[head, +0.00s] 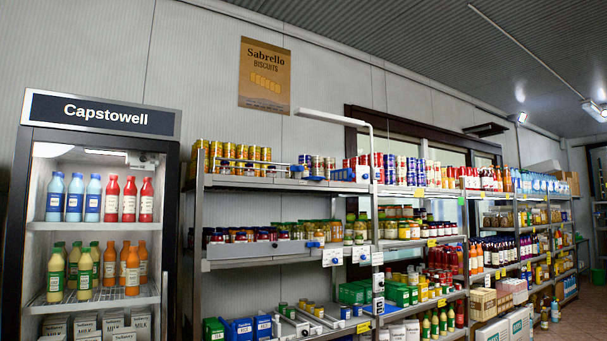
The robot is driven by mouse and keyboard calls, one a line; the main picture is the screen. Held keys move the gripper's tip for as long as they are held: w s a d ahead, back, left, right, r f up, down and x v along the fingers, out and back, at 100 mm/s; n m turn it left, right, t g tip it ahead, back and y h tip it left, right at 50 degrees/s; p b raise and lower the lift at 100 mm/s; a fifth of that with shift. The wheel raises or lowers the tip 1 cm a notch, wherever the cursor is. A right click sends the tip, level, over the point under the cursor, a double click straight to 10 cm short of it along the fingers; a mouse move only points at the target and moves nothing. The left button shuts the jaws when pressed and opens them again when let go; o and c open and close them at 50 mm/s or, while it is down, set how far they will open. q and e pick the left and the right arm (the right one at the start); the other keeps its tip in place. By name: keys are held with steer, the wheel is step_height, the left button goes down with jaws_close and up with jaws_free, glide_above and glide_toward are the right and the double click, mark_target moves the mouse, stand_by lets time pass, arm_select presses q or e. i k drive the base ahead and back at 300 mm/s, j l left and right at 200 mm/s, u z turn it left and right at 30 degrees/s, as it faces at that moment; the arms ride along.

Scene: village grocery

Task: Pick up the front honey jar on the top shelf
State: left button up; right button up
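I cannot pick out a honey jar for certain at this distance. The top shelf (240,182) of the near rack holds a group of golden-yellow containers (232,155) at its left end, standing upright in rows. They are too small to tell whether they are honey jars or tins. Further right on that shelf stand blue, white and red containers (320,166). Neither of my grippers is in view.
A Capstowell drinks fridge (103,113) stands left of the rack, close to its end. Lower shelves hold small jars (240,236) and boxes (238,328). White fittings with blue parts (332,257) sit along the shelf fronts. More stocked racks (520,230) continue right.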

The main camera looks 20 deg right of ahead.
mark_target(305, 173)
steer(key=i+l+u, duration=0.1)
steer(key=i+l, duration=0.45)
steer(key=l, duration=0.15)
steer(key=i+l+u, duration=0.25)
steer(key=i+l, duration=0.25)
steer(key=l, duration=0.2)
steer(key=i+l+u, duration=0.1)
steer(key=i+l, duration=0.15)
steer(key=l, duration=0.15)
